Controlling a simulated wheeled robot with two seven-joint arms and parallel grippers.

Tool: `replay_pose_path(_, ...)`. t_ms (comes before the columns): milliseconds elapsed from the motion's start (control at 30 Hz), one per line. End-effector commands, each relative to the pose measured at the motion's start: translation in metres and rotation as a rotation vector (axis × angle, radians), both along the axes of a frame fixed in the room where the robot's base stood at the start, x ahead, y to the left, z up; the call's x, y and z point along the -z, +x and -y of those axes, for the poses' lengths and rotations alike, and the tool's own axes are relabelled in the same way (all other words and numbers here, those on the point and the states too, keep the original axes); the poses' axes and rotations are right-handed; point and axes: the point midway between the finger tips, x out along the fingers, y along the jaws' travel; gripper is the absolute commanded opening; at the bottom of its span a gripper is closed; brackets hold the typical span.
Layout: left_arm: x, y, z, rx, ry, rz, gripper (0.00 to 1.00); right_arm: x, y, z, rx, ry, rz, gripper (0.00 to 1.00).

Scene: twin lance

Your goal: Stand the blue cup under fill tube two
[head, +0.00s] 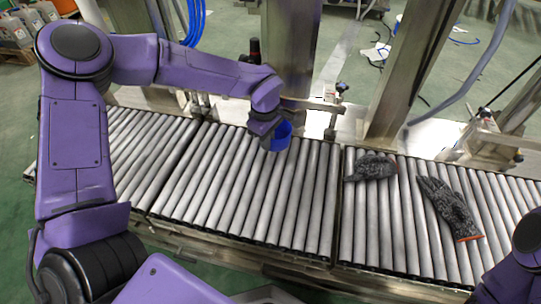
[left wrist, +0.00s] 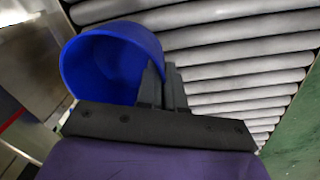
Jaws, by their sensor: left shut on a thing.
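The blue cup (head: 284,137) is at the far side of the roller conveyor, at the end of my left arm. My left gripper (head: 269,131) is shut on the cup's wall, with the arm partly covering the cup in the head view. In the left wrist view the cup (left wrist: 92,62) shows its open mouth, with the dark fingers (left wrist: 166,88) closed at its right side. I cannot tell whether the cup touches the rollers. No fill tube can be clearly picked out or numbered. My right gripper is not in view.
The roller conveyor (head: 232,185) runs across the view, with bare rollers left and centre. Two dark grey gloves (head: 370,166) (head: 447,206) lie on its right section. Steel posts (head: 290,50) (head: 408,75) stand behind it. A grey hose (head: 470,80) hangs at the right.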

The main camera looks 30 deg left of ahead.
Motion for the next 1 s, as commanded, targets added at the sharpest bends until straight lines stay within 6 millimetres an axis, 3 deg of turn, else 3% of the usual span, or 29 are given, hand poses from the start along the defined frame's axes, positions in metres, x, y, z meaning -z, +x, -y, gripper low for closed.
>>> replay_pose_path(233,0.026,0.019,0.003,0.001,0.001,0.0,0.0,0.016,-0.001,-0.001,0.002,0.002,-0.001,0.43)
replay_pose_path(367,0.051,0.017,0.003,0.003,0.001,-0.001,0.0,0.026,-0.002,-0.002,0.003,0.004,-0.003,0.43)
replay_pose_path(733,0.053,0.017,0.003,0.002,0.001,0.0,0.0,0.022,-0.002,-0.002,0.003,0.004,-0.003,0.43)
replay_pose_path(800,0.053,0.017,0.002,0.002,0.001,0.001,0.26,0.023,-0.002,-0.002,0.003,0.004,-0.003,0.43)
replay_pose_path(833,0.053,0.017,0.002,0.002,0.001,0.001,0.32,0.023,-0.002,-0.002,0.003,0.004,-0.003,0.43)
replay_pose_path(1000,0.053,0.017,0.002,0.002,0.001,0.001,0.32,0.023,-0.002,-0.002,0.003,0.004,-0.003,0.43)
